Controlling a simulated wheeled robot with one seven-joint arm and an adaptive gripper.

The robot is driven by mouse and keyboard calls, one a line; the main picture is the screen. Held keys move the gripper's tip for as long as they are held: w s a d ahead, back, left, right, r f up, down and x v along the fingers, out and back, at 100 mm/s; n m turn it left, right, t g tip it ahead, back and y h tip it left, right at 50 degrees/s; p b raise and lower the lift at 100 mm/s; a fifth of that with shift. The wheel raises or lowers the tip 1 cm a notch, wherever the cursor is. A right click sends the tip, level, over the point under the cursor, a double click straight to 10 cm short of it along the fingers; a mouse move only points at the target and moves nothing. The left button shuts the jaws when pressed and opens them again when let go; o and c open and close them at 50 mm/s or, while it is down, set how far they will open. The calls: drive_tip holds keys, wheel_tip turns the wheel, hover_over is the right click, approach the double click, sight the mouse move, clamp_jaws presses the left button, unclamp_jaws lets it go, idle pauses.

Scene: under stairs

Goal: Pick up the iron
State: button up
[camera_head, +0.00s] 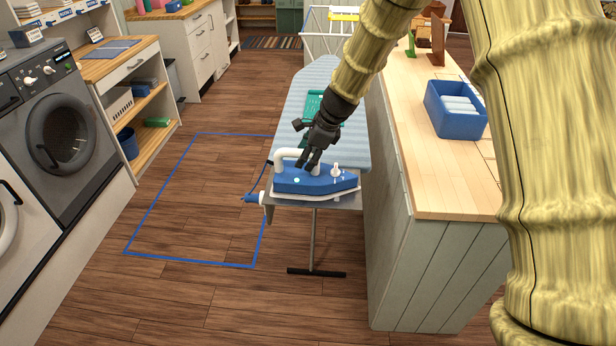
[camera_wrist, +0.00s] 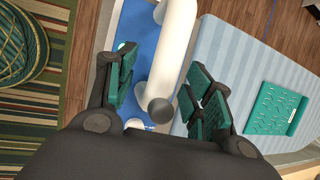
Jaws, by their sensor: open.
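The blue iron (camera_head: 312,180) with a white handle and white base sits on the near end of the ironing board (camera_head: 316,76). My gripper (camera_head: 308,164) is open and just above the iron, beside the right part of its handle. In the wrist view the iron's white handle (camera_wrist: 176,45) passes between the open fingers of my gripper (camera_wrist: 158,92), with the blue body (camera_wrist: 138,40) behind it. I cannot tell whether the fingers touch the handle.
A green perforated tray (camera_head: 313,106) lies on the board, partly behind my arm. A wooden counter (camera_head: 430,180) with a blue bin (camera_head: 447,119) stands close on the right. Washing machines (camera_head: 60,130) stand at the left. The floor between is clear, with a blue outline (camera_head: 190,264).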

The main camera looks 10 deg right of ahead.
clamp_jaws()
drive_tip(key=shift+r, duration=0.2)
idle(0.4)
drive_tip(key=shift+w+d+r, duration=0.1)
drive_tip(key=shift+r, duration=0.3)
drive_tip(key=shift+r+b, duration=0.65)
drive_tip(key=shift+r, duration=0.55)
drive_tip(key=s+a+b, duration=0.1)
drive_tip(key=s, duration=0.7)
drive_tip(key=s+a+r+b, duration=0.1)
drive_tip(key=s+a+b, duration=0.1)
drive_tip(key=s, duration=0.5)
drive_tip(key=shift+s+r+b, duration=0.25)
drive_tip(key=shift+s+b, duration=0.05)
drive_tip(key=shift+s, duration=0.1)
